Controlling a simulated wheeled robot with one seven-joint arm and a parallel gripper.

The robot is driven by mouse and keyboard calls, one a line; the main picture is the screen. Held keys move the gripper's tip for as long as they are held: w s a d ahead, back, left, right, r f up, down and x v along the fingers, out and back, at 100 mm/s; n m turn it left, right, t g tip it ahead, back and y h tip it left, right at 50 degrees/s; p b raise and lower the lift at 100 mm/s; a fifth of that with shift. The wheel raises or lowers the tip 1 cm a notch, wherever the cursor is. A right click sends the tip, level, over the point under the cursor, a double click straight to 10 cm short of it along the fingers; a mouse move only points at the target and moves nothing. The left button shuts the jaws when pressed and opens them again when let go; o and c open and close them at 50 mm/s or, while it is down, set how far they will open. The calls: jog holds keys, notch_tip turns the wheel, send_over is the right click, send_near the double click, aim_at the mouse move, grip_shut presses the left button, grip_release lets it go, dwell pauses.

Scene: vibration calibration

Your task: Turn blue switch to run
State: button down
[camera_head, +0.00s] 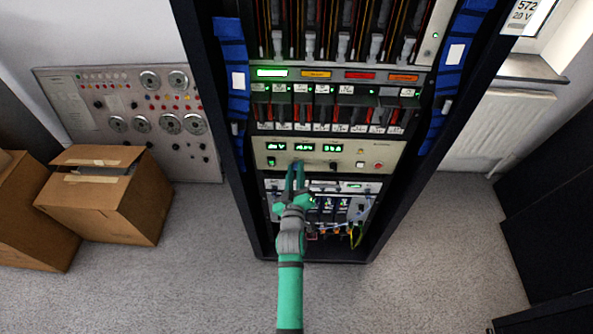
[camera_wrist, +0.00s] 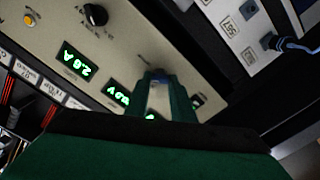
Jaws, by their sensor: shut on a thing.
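The beige control panel (camera_head: 350,155) is mounted in the middle of a tall dark rack and carries green digit displays (camera_head: 304,148). My gripper (camera_head: 296,167) reaches up to the panel's lower part, just below the displays. In the wrist view my gripper (camera_wrist: 162,78) has its two green fingers around a small blue switch (camera_wrist: 159,80) on the panel. The fingers are shut on it, and they hide part of it. The switch's setting and its labels are too small to read. In the head view the fingers cover the switch.
A black knob (camera_wrist: 95,14) and a yellow button (camera_wrist: 29,19) sit on the same panel. Below it is a module with loose cables (camera_head: 340,208). Cardboard boxes (camera_head: 105,195) stand on the floor at left, and a radiator (camera_head: 495,130) is at right.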

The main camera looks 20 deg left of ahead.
jog(key=n, duration=0.5)
jog(key=shift+a+n, duration=0.15)
jog(key=shift+n, duration=0.15)
jog(key=n, duration=0.5)
jog(key=shift+f, duration=0.2)
jog(key=shift+s, duration=0.1)
jog(key=c, duration=1.5)
grip_release()
jog(key=v, duration=1.1)
jog(key=shift+r, duration=0.1)
